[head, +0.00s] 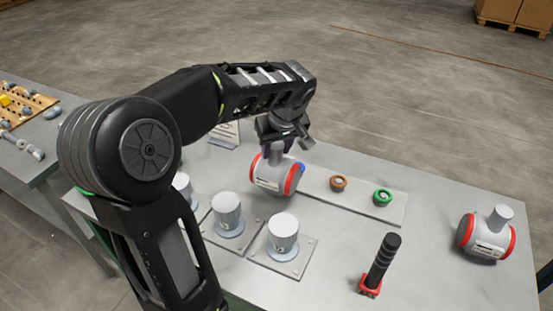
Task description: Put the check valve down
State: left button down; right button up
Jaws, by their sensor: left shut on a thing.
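A grey check valve with red end rings (268,178) is at the back middle of the table in the head view. My left gripper (282,147) is above it, pointing down and shut on its upper stub. I cannot tell whether the valve touches the flat strip beneath it. A second valve of the same look (486,236) stands apart at the right of the table. My right gripper is not in view.
A strip (360,201) bears a brown ring (338,183) and a green ring (382,197). Grey cylinders on square plates (283,233) stand in front, partly behind my left arm. A black-handled tool with a red base (379,266) stands at front right. A pegboard table (28,110) is at left.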

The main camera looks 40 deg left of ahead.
aim_at(276, 158)
pick_arm(q)
jog(key=shift+f+p, duration=0.3)
jog(key=shift+f, duration=1.5)
jog(key=shift+f+b, duration=0.2)
jog(key=shift+b, duration=0.1)
jog(key=c, duration=0.9)
grip_release()
jog(key=shift+r, duration=0.15)
jog(key=shift+r+p, duration=0.15)
jog(key=shift+p, duration=0.2)
jog(key=b+v, duration=0.1)
jog(key=v, duration=1)
jog(key=shift+s+d+r, duration=0.15)
jog(key=shift+d+r, duration=0.1)
jog(key=shift+r, duration=0.05)
